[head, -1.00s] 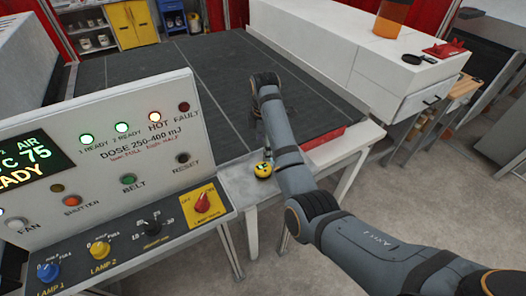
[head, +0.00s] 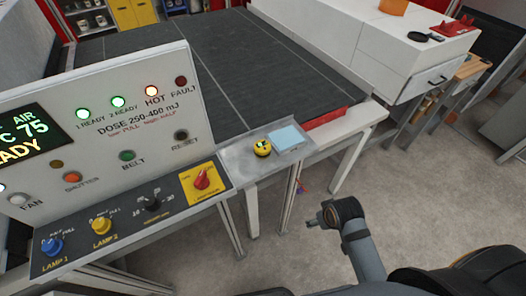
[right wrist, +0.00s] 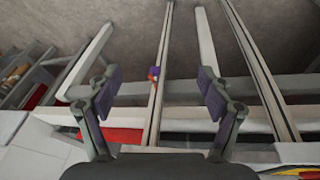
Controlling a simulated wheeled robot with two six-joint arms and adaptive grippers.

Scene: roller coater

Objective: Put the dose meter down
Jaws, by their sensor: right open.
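The dose meter, a small round yellow puck with a dark face (head: 262,148), sits on the grey metal shelf (head: 236,158) beside the control panel, next to a light blue square pad (head: 285,137). It looks apart from the pad, to its left. My right gripper (right wrist: 157,82) is open and empty, its two dark fingers wide apart. In the head view my right arm is at the lower right, below and right of the shelf, clear of the meter; its fingers cannot be made out there. My left gripper is not in view.
The control panel (head: 115,115) with lamps and knobs fills the left. The dark conveyor belt (head: 200,55) lies behind the shelf, with a white cabinet (head: 400,50) at the right. Table legs (head: 350,160) stand below; the floor at the right is open.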

